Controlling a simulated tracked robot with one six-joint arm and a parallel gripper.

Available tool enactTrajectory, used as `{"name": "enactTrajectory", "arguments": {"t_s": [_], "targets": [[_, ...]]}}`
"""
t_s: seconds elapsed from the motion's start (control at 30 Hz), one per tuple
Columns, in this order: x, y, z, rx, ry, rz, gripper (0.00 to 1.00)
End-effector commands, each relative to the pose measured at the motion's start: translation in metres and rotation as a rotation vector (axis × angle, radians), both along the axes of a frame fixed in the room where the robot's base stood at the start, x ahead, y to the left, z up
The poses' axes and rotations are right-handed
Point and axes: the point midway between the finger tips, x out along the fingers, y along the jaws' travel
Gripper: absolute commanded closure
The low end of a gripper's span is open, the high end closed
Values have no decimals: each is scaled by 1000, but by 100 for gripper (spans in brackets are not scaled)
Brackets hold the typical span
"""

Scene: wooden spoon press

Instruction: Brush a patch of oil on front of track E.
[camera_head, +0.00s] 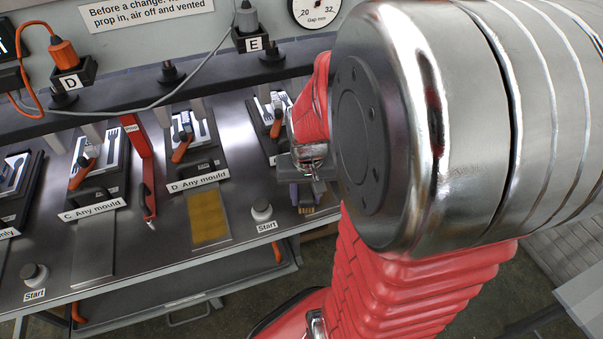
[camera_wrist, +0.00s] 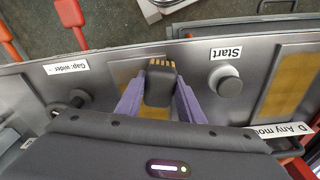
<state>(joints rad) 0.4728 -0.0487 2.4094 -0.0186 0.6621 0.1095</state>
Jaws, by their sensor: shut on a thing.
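My gripper (camera_wrist: 160,104) has purple fingers shut on a brush with a dark block (camera_wrist: 160,87) and yellow-tan bristles (camera_wrist: 161,65). The brush bristles (camera_head: 306,210) also show in the head view, at the front of track E, right of a Start button. Track E (camera_wrist: 124,74) is the metal strip under the brush in the wrist view, between two knobs. Some yellow shows between and behind the fingers, but my gripper hides most of the strip. I cannot tell whether the bristles touch it. In the head view my arm covers much of track E.
Track D (camera_head: 209,228) carries a yellow patch at its front; track C (camera_head: 93,261) looks bare. A Start button (camera_head: 262,210) stands between D and E. An orange-red lever (camera_head: 141,165) rises between C and D. A drawer shelf (camera_head: 180,293) lies below the table edge.

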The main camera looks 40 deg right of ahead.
Motion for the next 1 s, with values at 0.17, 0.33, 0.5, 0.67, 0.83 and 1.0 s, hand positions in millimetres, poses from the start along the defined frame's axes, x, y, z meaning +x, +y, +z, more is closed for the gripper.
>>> {"name": "enactTrajectory", "arguments": {"t_s": [0.17,0.33,0.5,0.67,0.83,1.0], "targets": [[1,4,16,-4,-7,-3,94],[0,4,32,-1,-4,-7,94],[0,3,47,-2,-3,-8,94],[-1,3,61,-2,-3,-8,94],[-1,3,74,-2,-3,-8,94],[-1,3,79,0,-1,-9,94]]}}
